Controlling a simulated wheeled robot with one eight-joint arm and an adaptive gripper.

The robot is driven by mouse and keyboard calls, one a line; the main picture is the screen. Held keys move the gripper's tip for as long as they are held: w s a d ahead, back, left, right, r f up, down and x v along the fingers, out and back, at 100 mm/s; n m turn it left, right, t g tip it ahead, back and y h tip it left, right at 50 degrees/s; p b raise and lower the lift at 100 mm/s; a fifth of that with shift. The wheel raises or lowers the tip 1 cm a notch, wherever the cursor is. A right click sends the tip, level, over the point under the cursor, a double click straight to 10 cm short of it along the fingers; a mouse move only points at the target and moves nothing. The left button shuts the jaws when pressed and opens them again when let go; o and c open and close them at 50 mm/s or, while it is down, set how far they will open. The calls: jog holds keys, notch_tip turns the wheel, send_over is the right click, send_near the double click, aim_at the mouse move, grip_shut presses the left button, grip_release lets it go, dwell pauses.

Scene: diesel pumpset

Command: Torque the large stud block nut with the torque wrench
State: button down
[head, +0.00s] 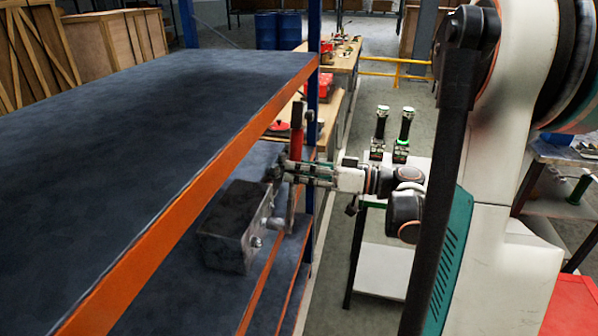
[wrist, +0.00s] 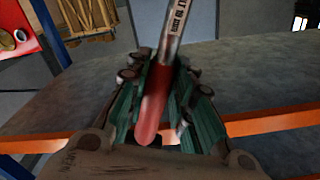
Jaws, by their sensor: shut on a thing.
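The torque wrench has a red handle (head: 296,144) and a metal shaft. It stands roughly upright in the head view, its lower end beside the right face of the stud block (head: 226,232). The block is a dark grey box on the lower shelf. A light nut (head: 257,241) shows on its right side. I cannot tell whether the wrench head sits on a nut. My gripper (head: 284,172) is shut on the wrench around the handle. In the wrist view the red handle (wrist: 152,108) lies between my green-sided fingers (wrist: 160,95), with the marked shaft beyond.
An upper shelf (head: 170,90) with an orange edge beam overhangs the block from the left. A blue post (head: 313,95) stands close behind the wrench. A workbench (head: 345,60) with tools is farther back. Open floor (head: 335,235) lies right of the rack.

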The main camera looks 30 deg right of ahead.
jog(key=shift+w+a, duration=0.45)
dwell(0.5)
jog(key=shift+d, duration=0.1)
jog(key=d+f+m+b, duration=0.2)
jog(key=d+m+b, duration=0.1)
jog(key=d, duration=0.3)
jog(key=shift+s+f+m, duration=0.2)
jog(key=shift+s+m, duration=0.2)
dwell(1.7)
